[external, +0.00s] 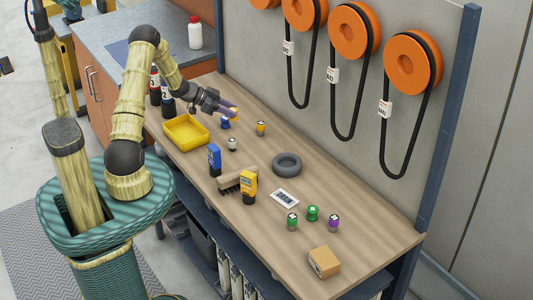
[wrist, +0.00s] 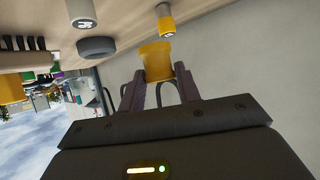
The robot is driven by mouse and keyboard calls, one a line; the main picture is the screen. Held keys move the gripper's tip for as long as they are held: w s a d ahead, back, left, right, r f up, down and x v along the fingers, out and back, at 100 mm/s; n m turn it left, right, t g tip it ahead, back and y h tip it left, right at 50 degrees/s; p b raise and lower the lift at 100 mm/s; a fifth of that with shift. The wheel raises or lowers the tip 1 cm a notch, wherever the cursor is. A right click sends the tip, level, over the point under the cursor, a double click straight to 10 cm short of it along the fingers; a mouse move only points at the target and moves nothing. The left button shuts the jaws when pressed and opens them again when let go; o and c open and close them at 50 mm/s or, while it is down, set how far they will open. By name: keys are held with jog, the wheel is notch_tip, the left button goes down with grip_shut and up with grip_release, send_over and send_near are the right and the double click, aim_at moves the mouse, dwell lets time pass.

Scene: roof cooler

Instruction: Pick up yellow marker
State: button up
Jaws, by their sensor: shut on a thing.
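My gripper (wrist: 158,88) is shut on a short, plain yellow piece, which I take to be the yellow marker (wrist: 156,58); it sits between the dark fingertips in the wrist view. In the external view my gripper (external: 232,110) is over the far part of the bench, with a bit of yellow at its tips. The held marker is mostly hidden there. A second yellow-bodied piece with a pale labelled top (external: 261,128) stands on the bench just right of the gripper. It also shows in the wrist view (wrist: 166,22), beyond the held one.
A blue piece (external: 225,123) stands just below the gripper and a white-grey one (external: 232,144) nearer. A yellow tray (external: 168,137), black ring (external: 287,165), brush (external: 236,180), bottles and a cardboard box (external: 323,263) share the bench (external: 370,235). Belts on orange pulleys (external: 412,62) hang behind.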

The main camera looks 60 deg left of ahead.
jog(key=shift+r, duration=0.55)
jog(key=shift+w+d, duration=0.1)
